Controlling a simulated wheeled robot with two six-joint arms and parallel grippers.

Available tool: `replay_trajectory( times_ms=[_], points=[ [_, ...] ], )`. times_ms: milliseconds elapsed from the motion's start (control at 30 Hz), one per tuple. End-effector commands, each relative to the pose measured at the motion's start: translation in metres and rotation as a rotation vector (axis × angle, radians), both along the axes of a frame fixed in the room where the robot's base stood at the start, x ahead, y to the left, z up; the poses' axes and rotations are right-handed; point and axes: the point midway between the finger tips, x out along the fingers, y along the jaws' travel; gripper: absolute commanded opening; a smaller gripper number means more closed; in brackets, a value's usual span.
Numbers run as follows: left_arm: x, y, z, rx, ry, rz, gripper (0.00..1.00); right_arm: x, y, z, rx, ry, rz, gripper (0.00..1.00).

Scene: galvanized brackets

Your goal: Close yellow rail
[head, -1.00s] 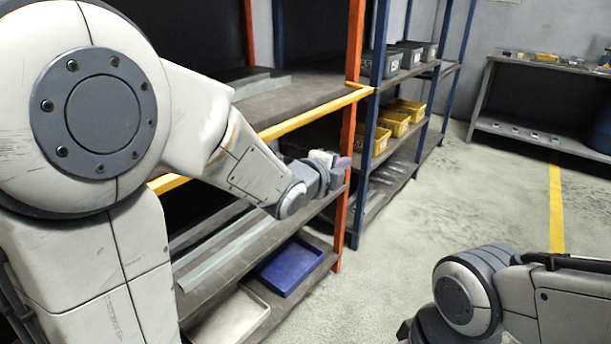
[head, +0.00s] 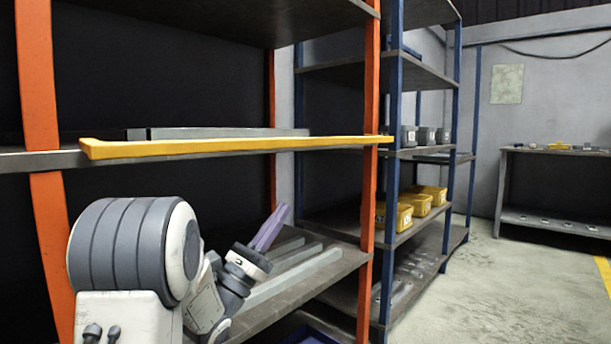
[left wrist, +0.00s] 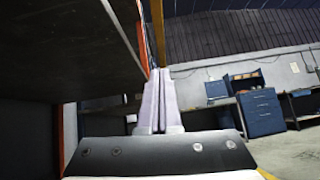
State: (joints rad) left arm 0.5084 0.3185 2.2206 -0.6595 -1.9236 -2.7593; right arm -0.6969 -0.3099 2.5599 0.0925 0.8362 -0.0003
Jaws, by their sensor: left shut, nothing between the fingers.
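The yellow rail (head: 235,145) runs nearly level across the front of the orange-posted rack, along the edge of a shelf. Its right end reaches just past the right orange post, and its left end has a short bend near the left post. My left gripper (head: 279,215) is below the rail, apart from it, in front of the lower shelf. Its lavender fingers point up and are together with nothing between them. They also show shut in the left wrist view (left wrist: 159,95). My right gripper is out of view.
Long grey metal profiles (head: 285,272) lie on the lower shelf behind my left gripper. A blue-posted rack with yellow bins (head: 416,204) and grey boxes stands to the right. A grey bench (head: 550,185) is farther back. The floor on the right is clear.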

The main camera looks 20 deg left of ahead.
Motion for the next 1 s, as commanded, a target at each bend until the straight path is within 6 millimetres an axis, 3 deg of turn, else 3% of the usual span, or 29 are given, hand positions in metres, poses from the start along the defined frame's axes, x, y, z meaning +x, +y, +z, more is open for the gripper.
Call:
replay_trajectory(
  times_ms=[433, 700, 1000],
  points=[
    [0.058, -0.029, 0.065, -0.001, -0.004, -0.005, 0.0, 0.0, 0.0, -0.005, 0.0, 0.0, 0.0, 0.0],
    [0.057, -0.031, 0.099, -0.002, 0.0, -0.002, 0.0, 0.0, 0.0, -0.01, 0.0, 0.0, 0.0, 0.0],
    [0.057, -0.031, 0.105, -0.004, 0.003, -0.002, 0.0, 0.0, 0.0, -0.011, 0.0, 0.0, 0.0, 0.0]
  ],
)
